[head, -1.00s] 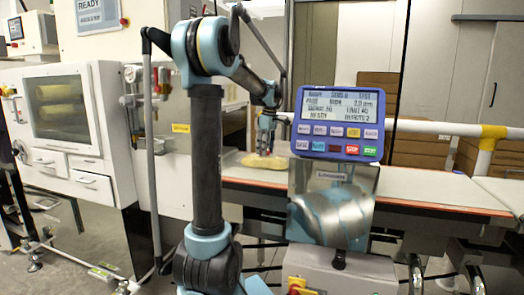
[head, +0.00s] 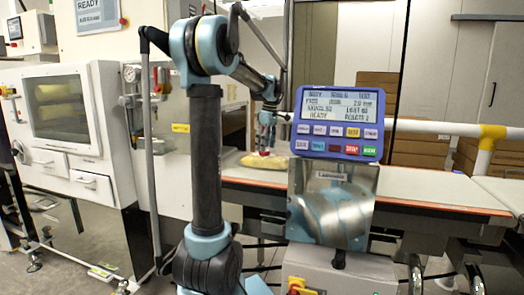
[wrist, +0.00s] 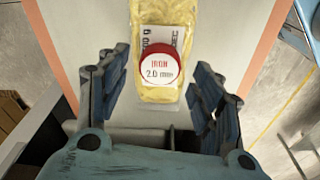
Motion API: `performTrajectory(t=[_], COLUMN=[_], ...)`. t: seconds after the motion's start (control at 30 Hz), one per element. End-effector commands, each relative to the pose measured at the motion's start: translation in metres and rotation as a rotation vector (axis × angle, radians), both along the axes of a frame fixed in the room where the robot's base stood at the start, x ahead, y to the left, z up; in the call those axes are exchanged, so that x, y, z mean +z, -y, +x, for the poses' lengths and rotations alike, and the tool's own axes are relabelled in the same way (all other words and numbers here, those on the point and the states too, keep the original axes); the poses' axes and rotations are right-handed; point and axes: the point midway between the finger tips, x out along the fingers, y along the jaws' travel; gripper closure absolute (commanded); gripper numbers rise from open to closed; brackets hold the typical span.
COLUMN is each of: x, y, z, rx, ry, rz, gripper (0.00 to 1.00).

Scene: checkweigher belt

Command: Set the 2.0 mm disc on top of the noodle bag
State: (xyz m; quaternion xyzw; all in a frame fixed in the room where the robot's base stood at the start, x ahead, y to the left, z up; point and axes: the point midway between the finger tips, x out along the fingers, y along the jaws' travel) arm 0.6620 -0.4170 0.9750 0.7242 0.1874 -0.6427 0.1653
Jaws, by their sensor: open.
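The 2.0 mm disc (wrist: 159,65) has a red rim and a white face reading "IRON 2.0 mm". It lies face up on the noodle bag (wrist: 158,15), over its printed label, near the bag's end closest to my gripper. In the head view the disc is a small red spot (head: 263,153) on top of the yellow noodle bag (head: 272,162). My gripper (head: 266,146) is just above the bag. In the wrist view my gripper (wrist: 158,80) is open, its fingers apart on either side of the disc with gaps and nothing held.
The bag lies on the pale conveyor belt (head: 415,191) with orange edges. A blue display panel (head: 338,124) on a shiny metal box (head: 332,207) stands right of my arm, in front of the belt. The belt to the right is clear.

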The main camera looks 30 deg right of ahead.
Motion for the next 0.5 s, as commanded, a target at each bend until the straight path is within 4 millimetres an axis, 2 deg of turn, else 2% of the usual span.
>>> performTrajectory(t=[0.3,0.5], x=[0.06,0.088], y=[0.003,0.005], z=[-0.006,-0.009], rx=[-0.001,0.0], ry=[0.0,0.0], rz=[0.0,0.0], gripper=[0.4,0.4])
